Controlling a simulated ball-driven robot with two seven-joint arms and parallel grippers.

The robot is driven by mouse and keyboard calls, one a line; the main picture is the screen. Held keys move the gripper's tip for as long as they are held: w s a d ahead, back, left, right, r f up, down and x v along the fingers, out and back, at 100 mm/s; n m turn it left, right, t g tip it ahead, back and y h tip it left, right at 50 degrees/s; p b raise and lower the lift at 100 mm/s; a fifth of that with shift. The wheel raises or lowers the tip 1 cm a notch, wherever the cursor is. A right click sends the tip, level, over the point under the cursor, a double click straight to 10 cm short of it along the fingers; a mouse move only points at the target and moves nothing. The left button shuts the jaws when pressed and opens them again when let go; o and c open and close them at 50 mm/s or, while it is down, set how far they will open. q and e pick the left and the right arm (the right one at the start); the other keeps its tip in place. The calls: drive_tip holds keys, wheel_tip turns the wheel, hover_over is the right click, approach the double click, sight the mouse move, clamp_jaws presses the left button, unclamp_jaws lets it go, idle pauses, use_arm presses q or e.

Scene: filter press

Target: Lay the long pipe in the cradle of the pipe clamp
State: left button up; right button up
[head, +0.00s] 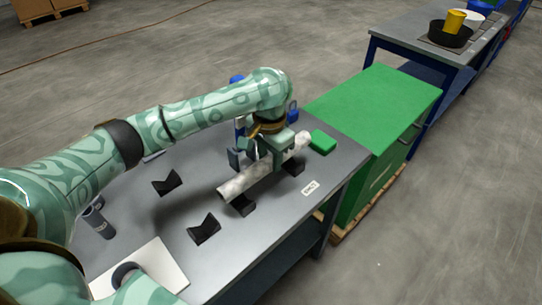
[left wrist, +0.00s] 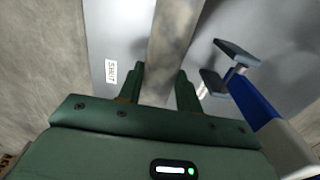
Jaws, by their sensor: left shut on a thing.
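The long pipe (head: 248,181) is mottled grey-white and lies level, slanting up to the right over the grey table. My left gripper (head: 272,157) is shut on the pipe, right of its middle. The left wrist view shows the pipe (left wrist: 170,50) between the two green fingers (left wrist: 162,88). Two black V-blocks, a near one (head: 241,206) and a far one (head: 293,168), are under the pipe; I cannot tell whether it touches them. A blue clamp-like fixture (head: 238,128) stands behind my gripper, mostly hidden, and shows beside the pipe in the wrist view (left wrist: 255,105). My right gripper is not seen.
Two more black V-blocks (head: 168,182) (head: 204,229) stand empty to the left. A green block (head: 322,142) and a SHUT label (head: 310,188) are near the right edge. A grey cylinder (head: 98,221) and white board (head: 165,262) are at left. A green cabinet (head: 375,105) adjoins the table.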

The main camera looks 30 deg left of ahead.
use_arm(q)
drive_tip(key=shift+f+b, duration=0.75)
drive_tip(key=shift+f, duration=0.15)
drive_tip(key=shift+f+b, duration=0.3)
drive_tip(key=shift+b, duration=0.15)
drive_tip(key=shift+p, duration=0.45)
drive_tip(key=shift+f+p, duration=0.4)
drive_tip(key=shift+f, duration=0.85)
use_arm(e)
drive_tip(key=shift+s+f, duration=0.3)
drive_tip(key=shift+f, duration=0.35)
use_arm(q)
drive_tip(key=o, duration=1.1)
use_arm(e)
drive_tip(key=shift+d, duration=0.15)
use_arm(q)
drive_tip(key=shift+r, duration=0.15)
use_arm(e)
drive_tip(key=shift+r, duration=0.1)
